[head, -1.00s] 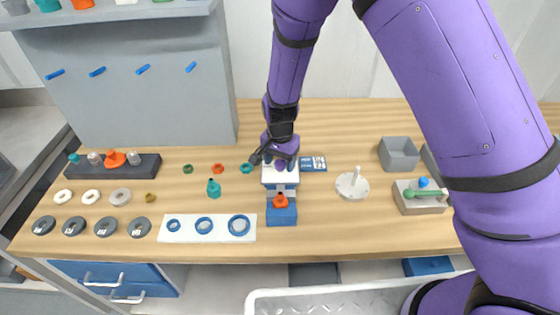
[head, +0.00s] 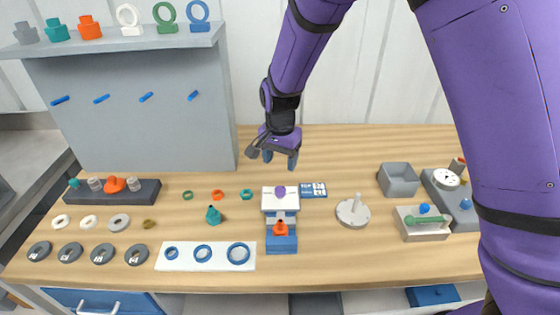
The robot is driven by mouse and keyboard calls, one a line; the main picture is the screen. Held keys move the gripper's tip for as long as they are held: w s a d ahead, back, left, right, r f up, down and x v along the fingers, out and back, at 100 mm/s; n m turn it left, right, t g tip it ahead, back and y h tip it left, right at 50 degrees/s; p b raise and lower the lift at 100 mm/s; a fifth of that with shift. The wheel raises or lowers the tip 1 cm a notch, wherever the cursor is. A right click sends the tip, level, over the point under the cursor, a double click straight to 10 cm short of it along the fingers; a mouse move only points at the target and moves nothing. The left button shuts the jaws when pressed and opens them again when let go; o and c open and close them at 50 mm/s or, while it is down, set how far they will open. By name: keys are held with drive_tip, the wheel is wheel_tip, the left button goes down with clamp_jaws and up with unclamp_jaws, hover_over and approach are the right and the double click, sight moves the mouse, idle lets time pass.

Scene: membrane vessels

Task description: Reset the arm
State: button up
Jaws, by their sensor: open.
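My gripper (head: 279,162) hangs from the purple arm above the back middle of the wooden bench. Its fingers are apart and nothing shows between them. It is behind and above a white-topped blue stand (head: 280,200), apart from it. A small purple piece (head: 280,192) sits on the white top. An orange part (head: 280,229) sits on the blue front block of the same stand.
A blue-white card (head: 313,190), a white disc with a post (head: 353,211) and a grey bin (head: 398,180) lie to the right. A teal vessel (head: 214,215), a white ring strip (head: 205,257) and a dark rack (head: 115,192) are left. A grey panel with a shelf (head: 125,43) stands behind.

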drive_tip(key=s+d+r+n+t+y, duration=0.1)
drive_tip(key=s+d+r, duration=0.3)
drive_tip(key=d+r, duration=0.5)
drive_tip(key=s+d+r+n+t+y, duration=0.1)
drive_tip(key=s+d+r, duration=0.2)
drive_tip(key=d+r, duration=0.5)
drive_tip(key=s+d+r+n+t+h, duration=0.1)
drive_tip(key=s+d+r+n, duration=0.1)
drive_tip(key=s+d+r, duration=0.3)
drive_tip(key=s+d+r+n+t+h, duration=0.1)
drive_tip(key=s+d+r, duration=0.4)
drive_tip(key=s, duration=0.9)
drive_tip(key=shift+s+n+t, duration=0.2)
drive_tip(key=shift+n+t, duration=0.2)
drive_tip(key=shift+t, duration=0.2)
